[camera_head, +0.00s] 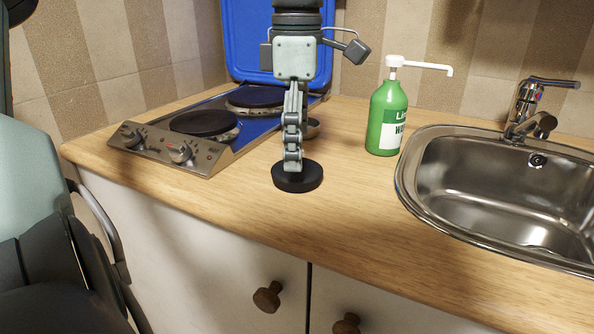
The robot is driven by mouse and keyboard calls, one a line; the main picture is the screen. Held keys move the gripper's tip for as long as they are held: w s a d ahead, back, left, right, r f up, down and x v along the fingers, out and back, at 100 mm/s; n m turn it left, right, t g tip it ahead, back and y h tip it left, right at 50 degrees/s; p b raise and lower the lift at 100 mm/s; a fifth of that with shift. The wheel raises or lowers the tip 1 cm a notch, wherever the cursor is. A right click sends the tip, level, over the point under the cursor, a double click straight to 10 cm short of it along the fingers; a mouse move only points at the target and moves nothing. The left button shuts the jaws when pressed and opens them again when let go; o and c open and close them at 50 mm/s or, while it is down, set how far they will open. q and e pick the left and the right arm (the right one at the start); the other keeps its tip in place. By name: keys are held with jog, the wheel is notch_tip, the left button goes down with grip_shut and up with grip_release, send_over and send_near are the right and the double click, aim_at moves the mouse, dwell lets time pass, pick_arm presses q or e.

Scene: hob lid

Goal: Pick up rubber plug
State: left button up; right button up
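The rubber plug (297,180) is a thick black disc on the wooden worktop, in front of the hob's right end. My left gripper (292,162) points straight down over it, with its fingertips at the plug's top. The fingers are seen edge-on, one in front of the other, so I cannot tell whether they are open or shut on the plug. The top middle of the plug is hidden behind the fingertips. I cannot tell whether the plug is slightly off the worktop. My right gripper is not in view.
The two-plate hob (165,150) is at left, with its blue lid (245,40) raised behind. A small dark round object (313,128) is partly hidden behind the fingers. A green pump bottle (386,120) and steel sink (470,185) are at right. Worktop in front is clear.

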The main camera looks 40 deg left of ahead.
pick_arm(q)
jog(key=shift+f, duration=0.95)
jog(key=shift+c, duration=0.4)
jog(key=c, duration=1.7)
grip_shut()
jog(key=shift+s+f, duration=0.1)
